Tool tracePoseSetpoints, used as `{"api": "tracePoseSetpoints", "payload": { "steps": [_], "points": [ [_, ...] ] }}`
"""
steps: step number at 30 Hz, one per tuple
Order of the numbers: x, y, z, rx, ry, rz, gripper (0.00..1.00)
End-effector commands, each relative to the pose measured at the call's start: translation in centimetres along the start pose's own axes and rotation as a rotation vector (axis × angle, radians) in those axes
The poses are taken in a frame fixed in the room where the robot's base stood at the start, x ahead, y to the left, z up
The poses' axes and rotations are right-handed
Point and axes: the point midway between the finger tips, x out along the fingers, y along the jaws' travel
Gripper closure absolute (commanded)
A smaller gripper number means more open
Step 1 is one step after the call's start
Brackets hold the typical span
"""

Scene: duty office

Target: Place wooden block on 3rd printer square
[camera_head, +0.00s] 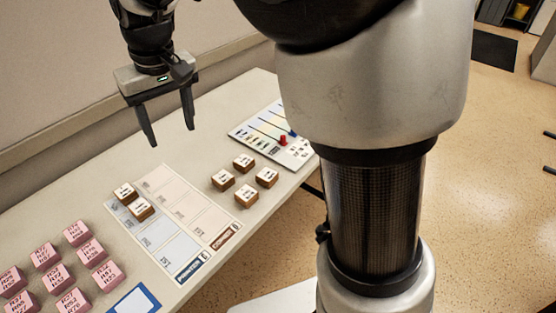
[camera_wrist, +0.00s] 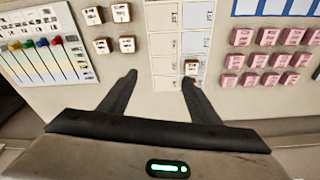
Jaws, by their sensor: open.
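Two wooden blocks (camera_head: 126,193) (camera_head: 141,208) with printed white tops sit at the far end of the blue-labelled column on a two-column sheet (camera_head: 207,222). Several more wooden blocks (camera_head: 223,180) stand loose on the table beside the sheet. In the wrist view the loose blocks (camera_wrist: 102,46) are left of the sheet (camera_wrist: 163,45). One block (camera_wrist: 192,67) shows on its right column there; the other seems hidden behind a finger.
Rows of pink printed blocks (camera_head: 60,278) stand left of the sheet, near a blue-edged white card (camera_head: 134,301). A board with coloured sliders (camera_head: 275,134) lies farther right. The wall (camera_head: 60,70) runs along the table's back. Bare table (camera_head: 190,155) lies between sheet and wall.

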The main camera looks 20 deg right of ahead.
Motion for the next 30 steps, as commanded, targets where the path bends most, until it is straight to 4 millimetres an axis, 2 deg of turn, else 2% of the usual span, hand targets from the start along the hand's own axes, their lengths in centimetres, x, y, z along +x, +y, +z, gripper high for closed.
{"api": "tracePoseSetpoints", "payload": {
  "steps": [1, 3, 6, 9, 12, 15, 18, 21, 30],
  "points": [
    [-2.3, 1.9, 2.2, 0.038, 0.039, 0.007, 0.43],
    [-4.5, 3.9, 5.5, 0.085, 0.083, 0.018, 0.43],
    [-6.7, 6.1, 10.4, 0.151, 0.145, 0.040, 0.43],
    [-7.7, 7.6, 15.3, 0.212, 0.204, 0.065, 0.43],
    [-7.8, 8.4, 19.2, 0.262, 0.252, 0.089, 0.43],
    [-7.5, 8.8, 21.9, 0.297, 0.284, 0.108, 0.43],
    [-7.1, 9.0, 23.3, 0.316, 0.302, 0.118, 0.43],
    [-6.9, 9.0, 23.9, 0.323, 0.308, 0.122, 0.43],
    [-6.9, 9.0, 23.9, 0.322, 0.307, 0.121, 0.43]
  ]
}}
